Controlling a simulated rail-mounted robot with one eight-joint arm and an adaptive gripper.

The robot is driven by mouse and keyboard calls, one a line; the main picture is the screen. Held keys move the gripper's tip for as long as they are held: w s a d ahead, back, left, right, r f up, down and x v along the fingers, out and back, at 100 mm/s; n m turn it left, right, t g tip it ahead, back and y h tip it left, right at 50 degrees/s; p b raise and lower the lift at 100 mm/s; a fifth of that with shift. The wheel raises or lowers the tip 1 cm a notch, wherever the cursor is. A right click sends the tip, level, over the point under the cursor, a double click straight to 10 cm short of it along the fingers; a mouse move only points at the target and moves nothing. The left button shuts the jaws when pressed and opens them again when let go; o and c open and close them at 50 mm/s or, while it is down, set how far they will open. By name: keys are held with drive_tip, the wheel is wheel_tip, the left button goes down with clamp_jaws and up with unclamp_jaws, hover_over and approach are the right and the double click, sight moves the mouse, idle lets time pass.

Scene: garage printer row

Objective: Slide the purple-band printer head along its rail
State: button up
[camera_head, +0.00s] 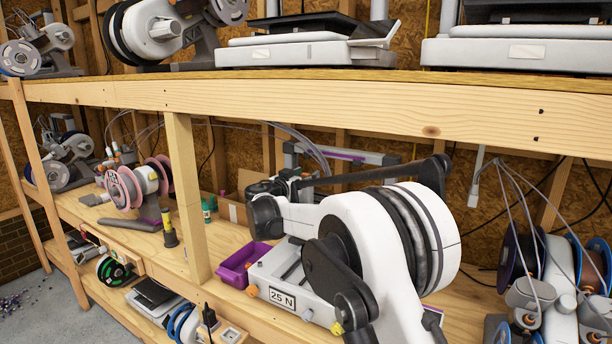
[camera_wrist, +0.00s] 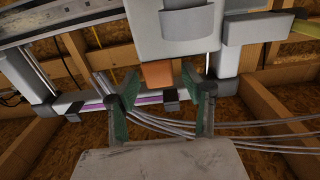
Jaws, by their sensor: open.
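In the wrist view, the purple-striped rail (camera_wrist: 95,107) runs across behind my fingers. The grey printer head (camera_wrist: 185,35), with an orange block (camera_wrist: 160,75) at its lower end, is just beyond the fingertips. My gripper (camera_wrist: 160,84) is open, with one green-grey finger on each side of the orange block. I cannot tell whether either finger touches it.
A purple bin (camera_head: 240,265) stands left of the printer. A wooden post (camera_head: 186,195) rises further left, and a shelf beam (camera_head: 400,108) crosses above. Grey tubes (camera_wrist: 240,127) trail past the right finger. More spools and printer parts (camera_head: 545,270) stand at right.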

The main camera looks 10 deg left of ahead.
drive_tip(key=v, duration=1.1)
drive_tip(key=shift+s, duration=0.35)
drive_tip(key=shift+a, duration=0.1)
drive_tip(key=s+d+r+n+g, duration=0.1)
drive_tip(key=s+d+g, duration=0.25)
drive_tip(key=d, duration=0.95)
drive_tip(key=s+d+r+g, duration=0.15)
drive_tip(key=s+d, duration=0.35)
drive_tip(key=d, duration=0.7)
drive_tip(key=s+d+f+n+g+y+b, duration=0.1)
drive_tip(key=s+d+f+g+y, duration=0.15)
drive_tip(key=s+d, duration=1.15)
drive_tip(key=s+d+f+y, duration=0.1)
drive_tip(key=s+f, duration=0.3)
drive_tip(key=s, duration=0.3)
drive_tip(key=s+d+f+n+g+y+b, duration=0.1)
drive_tip(key=s+f, duration=0.3)
drive_tip(key=s, duration=0.4)
drive_tip(key=s+d+f+g+y, duration=0.1)
drive_tip(key=s+f, duration=0.3)
drive_tip(key=s, duration=0.4)
drive_tip(key=shift+n, duration=0.4)
